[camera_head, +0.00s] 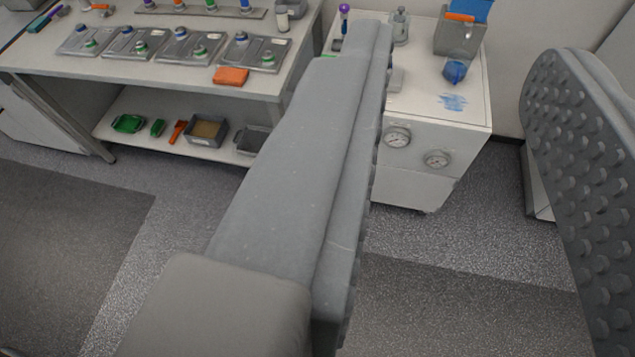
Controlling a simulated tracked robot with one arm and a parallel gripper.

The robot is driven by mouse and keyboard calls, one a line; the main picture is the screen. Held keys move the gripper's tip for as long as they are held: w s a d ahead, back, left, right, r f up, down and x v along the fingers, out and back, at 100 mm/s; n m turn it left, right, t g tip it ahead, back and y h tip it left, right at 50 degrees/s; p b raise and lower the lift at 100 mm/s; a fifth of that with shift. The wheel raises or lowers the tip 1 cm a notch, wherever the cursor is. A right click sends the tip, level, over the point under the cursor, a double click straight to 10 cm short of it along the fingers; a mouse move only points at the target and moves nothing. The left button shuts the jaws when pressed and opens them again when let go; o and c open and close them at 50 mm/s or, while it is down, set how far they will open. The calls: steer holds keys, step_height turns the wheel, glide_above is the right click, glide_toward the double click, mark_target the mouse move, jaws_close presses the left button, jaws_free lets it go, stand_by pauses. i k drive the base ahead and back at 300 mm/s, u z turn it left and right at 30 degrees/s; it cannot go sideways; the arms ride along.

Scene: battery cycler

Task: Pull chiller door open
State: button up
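A white cabinet (468,150) with two round gauges on its front stands at the back, right of centre. It may be the chiller. A seam crosses its front below the gauges; no handle is visible, and its left part is hidden behind my gripper's left finger. I cannot tell for sure which panel is the door; nothing looks ajar. My gripper (468,52) is open, with a long grey finger across the middle and a studded finger at the right. Nothing is between the fingers, and floor shows beyond them. The gripper appears apart from the cabinet.
On the cabinet top are a bottle (400,27), a grey box (459,40) and a blue object (455,71). A bench (150,82) at the left holds several grey trays and an orange block (231,76). Its lower shelf holds small bins. Open floor (450,290) lies in front.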

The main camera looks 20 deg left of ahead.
mark_target(393, 185)
steer(key=u, duration=0.1)
steer(key=i, duration=0.85)
steer(key=z, duration=0.05)
